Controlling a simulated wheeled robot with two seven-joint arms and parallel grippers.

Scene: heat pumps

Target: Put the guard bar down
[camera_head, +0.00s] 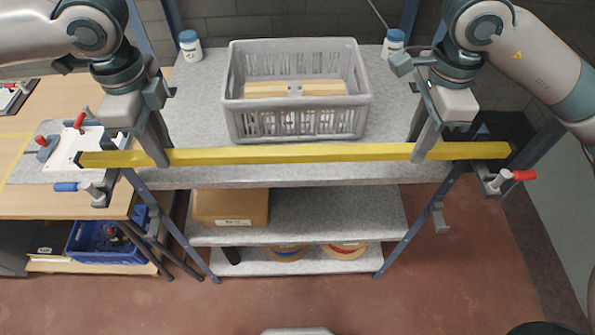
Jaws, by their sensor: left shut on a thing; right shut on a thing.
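The guard bar (290,154) is a long yellow bar. It lies level across the head view, in front of the shelf's top board. My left gripper (160,160) is shut on the bar near its left end. My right gripper (420,155) is shut on it towards its right end. Near the bar's left end is a clamp with a blue handle (66,187). Near its right end is a clamp with a red handle (523,175). I cannot tell whether the bar touches the clamps' brackets or hangs just above them.
A grey crate (297,103) with wooden pieces stands on the shelf's top board, between two white jars (190,46) (394,41). A cardboard box (231,207) and spools (343,251) sit on lower boards. A wooden table (30,200) with a white plate (70,165) stands left, a blue bin (108,242) below.

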